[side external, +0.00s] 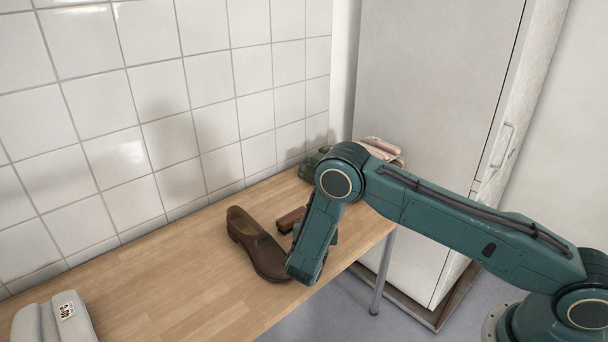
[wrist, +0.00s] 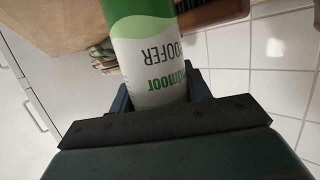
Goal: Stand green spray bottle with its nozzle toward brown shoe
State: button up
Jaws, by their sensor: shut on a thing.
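The green spray bottle (wrist: 145,45) shows in the wrist view as a green and white cylinder with printed lettering, held between the jaws of my gripper (wrist: 160,93). Its nozzle is out of the picture, so I cannot tell which way it points. In the side view the bottle and the jaws are hidden behind my arm, whose end is low near the table's front edge. The brown shoe (side external: 257,243) lies on the wooden table just left of my arm's end, its toe toward the front edge.
A brown block-like item (side external: 290,219) lies between the shoe and my arm. Folded cloths (side external: 381,150) are at the table's far right end. A grey labelled object (side external: 52,322) is at the near left. The table (side external: 165,275) is clear left of the shoe; a tiled wall backs it.

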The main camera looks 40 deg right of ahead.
jog(key=o, duration=1.3)
jog(key=shift+f, duration=0.1)
jog(key=shift+c, duration=0.2)
jog(key=v, duration=1.2)
jog(key=shift+r, duration=0.25)
